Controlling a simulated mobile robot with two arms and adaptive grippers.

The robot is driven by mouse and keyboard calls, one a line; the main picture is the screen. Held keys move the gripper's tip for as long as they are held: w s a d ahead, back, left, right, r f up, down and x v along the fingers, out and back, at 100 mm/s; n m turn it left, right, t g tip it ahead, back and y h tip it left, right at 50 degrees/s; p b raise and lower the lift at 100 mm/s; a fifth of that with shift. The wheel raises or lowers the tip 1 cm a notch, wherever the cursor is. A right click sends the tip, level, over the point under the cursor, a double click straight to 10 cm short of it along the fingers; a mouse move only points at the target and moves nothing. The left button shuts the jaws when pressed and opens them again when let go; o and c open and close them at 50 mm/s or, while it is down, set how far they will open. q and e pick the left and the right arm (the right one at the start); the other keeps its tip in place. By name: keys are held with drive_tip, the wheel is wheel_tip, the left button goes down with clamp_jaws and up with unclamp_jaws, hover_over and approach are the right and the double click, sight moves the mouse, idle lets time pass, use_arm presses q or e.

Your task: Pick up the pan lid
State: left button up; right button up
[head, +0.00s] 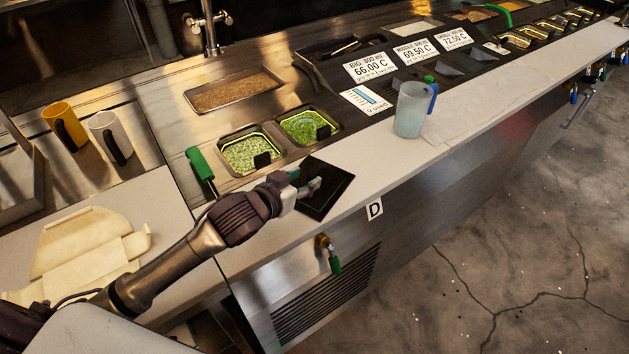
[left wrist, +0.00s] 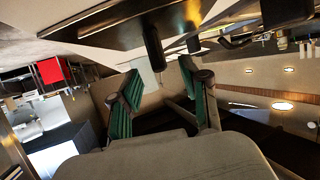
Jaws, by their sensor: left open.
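The pan lid (head: 335,186) looks like a flat black square and lies on the pale counter near its front edge, left of the "D" label. My left gripper (head: 304,183) is open at the lid's left part, in front of some of it. In the left wrist view a dark flat plate (left wrist: 115,27), which looks like the lid, fills the top. A black upright handle (left wrist: 153,46) sticks out from it. The green-padded fingers of the left gripper (left wrist: 158,84) are spread, with the handle's end near the gap between them. Contact cannot be told. My right gripper is not in view.
Two trays of green food (head: 250,152) (head: 308,126) sit behind the lid. A green-handled tool (head: 201,166) stands left of them. A bluish jug (head: 411,110) stands to the right on the counter. Yellow (head: 63,124) and white (head: 111,136) mugs stand at left.

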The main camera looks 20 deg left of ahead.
sight(308, 177)
use_arm(q)
drive_tip(key=shift+w+d+f+p, duration=0.1)
drive_tip(key=shift+w+f+p, duration=0.1)
drive_tip(key=shift+w, duration=0.15)
drive_tip(key=shift+w+d+f+p, duration=0.1)
drive_tip(key=shift+w+p, duration=0.05)
drive_tip(key=shift+w, duration=0.15)
drive_tip(key=x, duration=0.3)
drive_tip(key=shift+w+f, duration=0.15)
drive_tip(key=shift+f, duration=0.05)
drive_tip(key=shift+w+d, duration=0.1)
drive_tip(key=shift+w, duration=0.05)
drive_tip(key=c, duration=0.8)
clamp_jaws()
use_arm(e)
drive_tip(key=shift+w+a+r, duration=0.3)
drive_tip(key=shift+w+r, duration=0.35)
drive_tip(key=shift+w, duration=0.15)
